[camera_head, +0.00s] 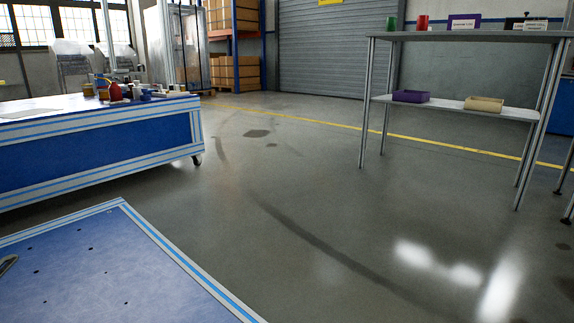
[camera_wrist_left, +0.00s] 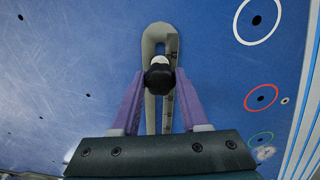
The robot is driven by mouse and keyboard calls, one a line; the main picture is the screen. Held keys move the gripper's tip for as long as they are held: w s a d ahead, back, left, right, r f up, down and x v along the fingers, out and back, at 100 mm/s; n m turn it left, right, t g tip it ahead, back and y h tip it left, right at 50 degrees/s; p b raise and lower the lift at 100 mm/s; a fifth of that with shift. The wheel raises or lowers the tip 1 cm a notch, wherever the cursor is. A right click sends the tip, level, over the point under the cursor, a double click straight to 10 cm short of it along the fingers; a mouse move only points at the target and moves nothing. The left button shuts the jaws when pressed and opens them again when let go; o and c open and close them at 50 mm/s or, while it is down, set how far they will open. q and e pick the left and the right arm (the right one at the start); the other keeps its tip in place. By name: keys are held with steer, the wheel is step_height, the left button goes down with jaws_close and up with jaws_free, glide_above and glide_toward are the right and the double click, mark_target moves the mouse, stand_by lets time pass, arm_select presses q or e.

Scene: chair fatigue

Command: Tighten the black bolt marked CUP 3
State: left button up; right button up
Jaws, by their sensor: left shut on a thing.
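In the left wrist view my left gripper (camera_wrist_left: 159,74) has purple fingers, which close in on a small black bolt-like piece (camera_wrist_left: 159,79) with a pale grey top. The gripper is shut on this piece. It sits over a long grey slotted loop (camera_wrist_left: 147,45) on the blue tabletop (camera_wrist_left: 80,60). Whether the piece touches the loop is hard to tell. I can read no CUP 3 mark in either view. Neither gripper shows in the head view, and my right gripper is not in view.
White, red (camera_wrist_left: 248,103) and green rings mark holes beside the loop. In the head view, the near blue table (camera_head: 120,270) is mostly bare. A cluttered blue bench (camera_head: 90,150) and a grey shelf (camera_head: 470,37) stand beyond. The floor between is open.

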arm_select(q)
jaws_close()
steer(key=shift+r+m+p, duration=0.15)
steer(key=shift+m+p, duration=0.15)
steer(key=shift+m, duration=0.5)
steer(key=m, duration=0.2)
steer(key=shift+m, duration=0.3)
steer(key=m+p, duration=0.1)
steer(key=m, duration=0.1)
steer(key=shift+m, duration=0.3)
steer(key=shift+d+m, duration=0.1)
steer(key=shift+m, duration=0.6)
